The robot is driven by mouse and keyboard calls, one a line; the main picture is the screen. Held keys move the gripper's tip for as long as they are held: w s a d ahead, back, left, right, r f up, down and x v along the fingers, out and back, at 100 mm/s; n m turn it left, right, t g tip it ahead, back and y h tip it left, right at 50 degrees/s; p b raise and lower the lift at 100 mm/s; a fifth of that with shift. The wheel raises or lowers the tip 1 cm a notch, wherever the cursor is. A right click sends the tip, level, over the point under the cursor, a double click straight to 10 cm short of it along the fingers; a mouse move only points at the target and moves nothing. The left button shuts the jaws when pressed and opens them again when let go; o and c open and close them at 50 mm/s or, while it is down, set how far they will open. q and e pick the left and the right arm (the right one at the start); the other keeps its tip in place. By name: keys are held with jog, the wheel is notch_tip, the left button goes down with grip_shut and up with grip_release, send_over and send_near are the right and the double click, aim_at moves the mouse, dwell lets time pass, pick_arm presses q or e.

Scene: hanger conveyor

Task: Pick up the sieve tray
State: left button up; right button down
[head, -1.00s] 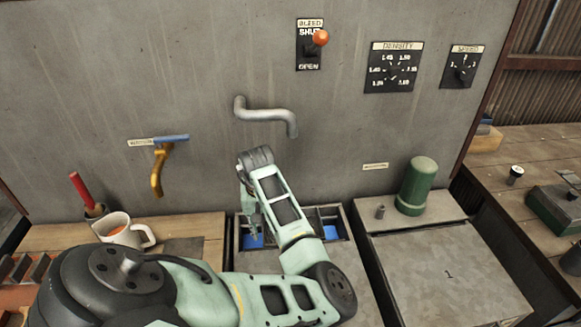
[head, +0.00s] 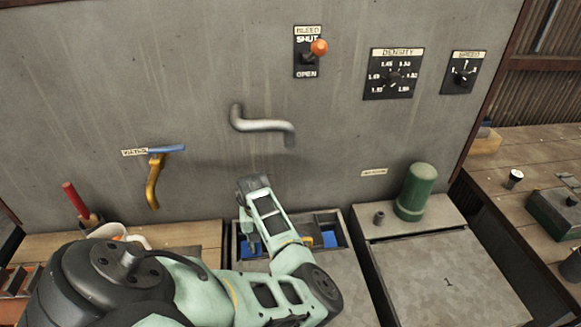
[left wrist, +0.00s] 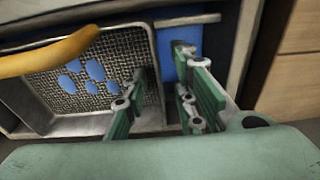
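The sieve tray (left wrist: 118,47) shows in the left wrist view as a metal frame around grey wire mesh, with several blue oval pieces (left wrist: 95,68) on it. It sits in a recess with a blue surface (left wrist: 168,60) showing on its right. My left gripper (left wrist: 162,66) is open. Its left finger is over the mesh side and its right finger over the blue side, with the tray's right wall between them. I cannot tell if either finger touches it. In the head view, my left gripper (head: 250,238) reaches down into the recess and my arm hides most of the tray. My right gripper is not in view.
A grey pipe (head: 262,125) sticks out of the wall above the recess. A yellow spout with a blue handle (head: 155,178) is to its left. A green cylinder (head: 415,192) stands on the right ledge beside a grey lid (head: 445,275).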

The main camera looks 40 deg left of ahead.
pick_arm(q)
grip_shut()
jog(key=shift+r, duration=0.1)
dwell(0.7)
